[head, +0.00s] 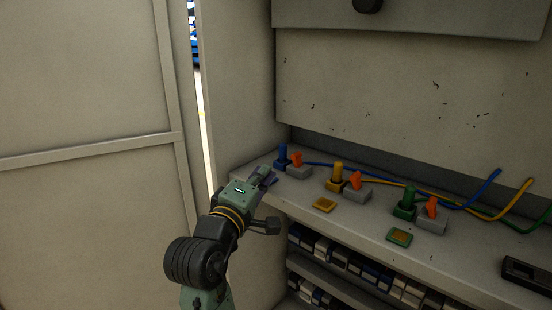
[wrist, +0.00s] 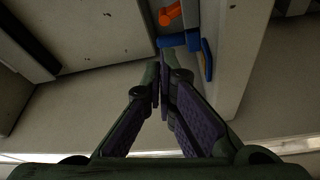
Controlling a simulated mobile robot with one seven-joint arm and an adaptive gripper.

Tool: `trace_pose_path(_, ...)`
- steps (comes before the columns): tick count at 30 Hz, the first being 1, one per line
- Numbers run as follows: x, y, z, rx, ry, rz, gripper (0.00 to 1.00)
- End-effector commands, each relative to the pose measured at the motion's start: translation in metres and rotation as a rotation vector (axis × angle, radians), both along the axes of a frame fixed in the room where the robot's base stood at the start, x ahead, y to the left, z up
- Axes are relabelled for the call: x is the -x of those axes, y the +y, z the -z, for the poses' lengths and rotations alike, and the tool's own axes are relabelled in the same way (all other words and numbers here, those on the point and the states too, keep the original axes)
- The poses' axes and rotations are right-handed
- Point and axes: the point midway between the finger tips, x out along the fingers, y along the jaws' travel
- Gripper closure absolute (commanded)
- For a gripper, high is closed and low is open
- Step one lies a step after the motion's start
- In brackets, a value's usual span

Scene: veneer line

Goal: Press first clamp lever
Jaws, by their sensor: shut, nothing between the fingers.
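Three orange clamp levers stand on grey blocks along the shelf in the head view. The leftmost lever (head: 297,157) stands beside a blue post (head: 283,156). It also shows at the top of the wrist view (wrist: 171,14), with the blue fitting (wrist: 178,40) and a flat blue square pad (wrist: 207,60) close by. The middle lever (head: 354,179) is beside a yellow post (head: 338,174); the right lever (head: 431,206) is beside a green post (head: 409,199). My gripper (head: 268,180) is shut and empty at the shelf's left end, in front of the blue fitting. I cannot tell whether its tips touch anything.
A yellow pad (head: 324,205) and a green pad (head: 399,237) lie on the shelf front (head: 360,222). Coloured cables (head: 440,202) run along the back. Lower shelves hold small boxes (head: 370,272).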

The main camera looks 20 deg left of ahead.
Motion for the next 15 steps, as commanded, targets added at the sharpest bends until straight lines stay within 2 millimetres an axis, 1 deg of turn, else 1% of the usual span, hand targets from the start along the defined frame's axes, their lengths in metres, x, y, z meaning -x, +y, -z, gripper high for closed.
trace_pose_path(5,-0.023,-0.001,-0.003,-0.001,0.002,0.003,1.00)
trace_pose_path(12,-0.067,-0.002,-0.007,0.000,0.001,0.002,1.00)
trace_pose_path(15,-0.081,-0.002,-0.008,0.000,0.000,0.001,1.00)
